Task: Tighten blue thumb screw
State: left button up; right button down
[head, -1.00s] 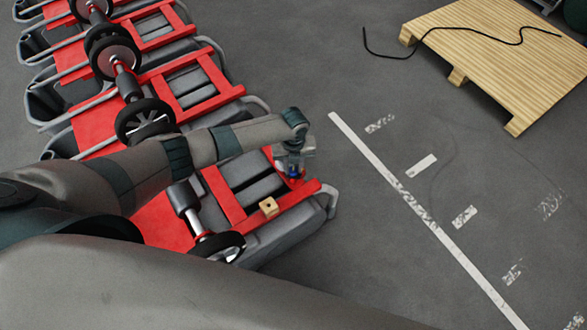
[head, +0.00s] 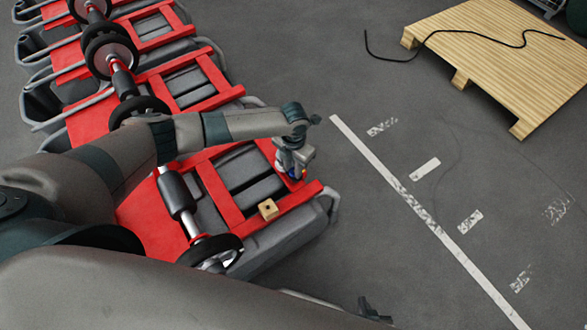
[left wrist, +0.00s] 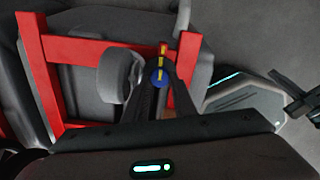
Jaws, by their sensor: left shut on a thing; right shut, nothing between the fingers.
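The blue thumb screw (left wrist: 159,79) shows in the left wrist view as a round blue head with a yellow stripe, at the tips of my left gripper's dark fingers. It is at the corner of the red frame (left wrist: 188,55). My left gripper (head: 294,174) is shut on it; in the head view the gripper and wrist cover most of the screw, at the right end of the nearest machine. How far the screw is turned in cannot be seen. My right gripper (head: 373,311) is shut and empty, low in the head view, off the machine's right side.
A small wooden block with a hole (head: 268,208) sits on the nearest machine's red frame. More red and grey machines stand in a row behind. A wooden pallet (head: 495,55) with a black cable lies at the upper right. The floor between is clear, with white markings.

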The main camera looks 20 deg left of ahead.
pick_arm(q)
jog(key=shift+w+r+m, duration=0.15)
jog(key=shift+r+m, duration=0.05)
jog(key=shift+m, duration=0.1)
pick_arm(e)
jog(key=shift+w+a+r, duration=0.2)
jog(key=shift+w+r, duration=0.1)
jog(key=shift+w, duration=0.15)
